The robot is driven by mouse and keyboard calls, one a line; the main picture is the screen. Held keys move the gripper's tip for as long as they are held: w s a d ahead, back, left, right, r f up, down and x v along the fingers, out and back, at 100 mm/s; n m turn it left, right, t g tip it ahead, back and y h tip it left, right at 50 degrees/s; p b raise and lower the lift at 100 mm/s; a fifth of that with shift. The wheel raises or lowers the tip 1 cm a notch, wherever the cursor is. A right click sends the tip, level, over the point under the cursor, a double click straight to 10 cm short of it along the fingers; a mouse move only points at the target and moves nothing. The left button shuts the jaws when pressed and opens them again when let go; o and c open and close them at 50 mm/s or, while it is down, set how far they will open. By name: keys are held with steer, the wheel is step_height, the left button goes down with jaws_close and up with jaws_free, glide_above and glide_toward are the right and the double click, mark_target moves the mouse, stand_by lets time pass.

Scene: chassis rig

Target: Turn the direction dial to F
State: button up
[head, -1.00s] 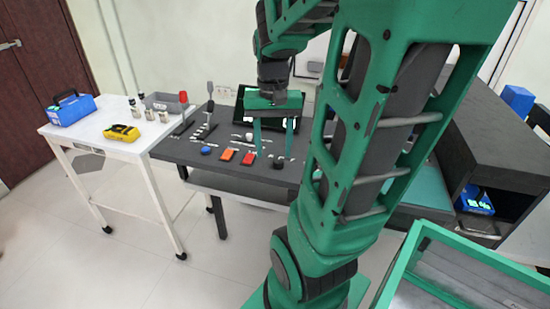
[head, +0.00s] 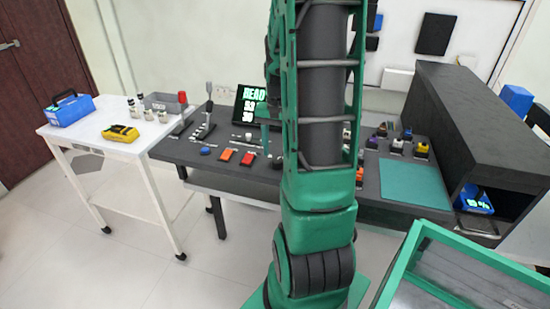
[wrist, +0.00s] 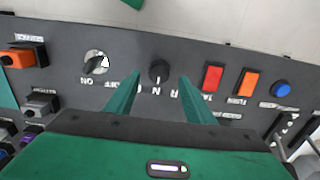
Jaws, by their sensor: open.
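The direction dial (wrist: 158,70) is a small round black knob on the dark panel, seen in the wrist view. An "N" and an "R" show beside it; a letter F is not clearly readable. My gripper (wrist: 160,77) is open, its two green fingers on either side of the dial in the picture. Whether the fingers reach down to the knob's height or touch it I cannot tell. In the head view my arm hides most of the gripper.
An ON/OFF switch (wrist: 97,63) sits left of the dial in the wrist view. Red (wrist: 212,77), orange (wrist: 248,83) and blue (wrist: 281,89) buttons lie to the right. A lit screen (head: 248,105) stands behind the panel; a white cart (head: 95,140) is at the left.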

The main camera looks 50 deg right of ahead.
mark_target(276, 160)
steer(key=shift+f, duration=1.75)
steer(key=c, duration=1.1)
steer(key=shift+o, duration=0.2)
steer(key=shift+w, duration=0.1)
steer(key=m, duration=0.8)
steer(key=shift+w+a, duration=0.1)
steer(key=shift+w, duration=0.05)
steer(key=shift+r+m, duration=0.1)
steer(key=shift+m, duration=0.4)
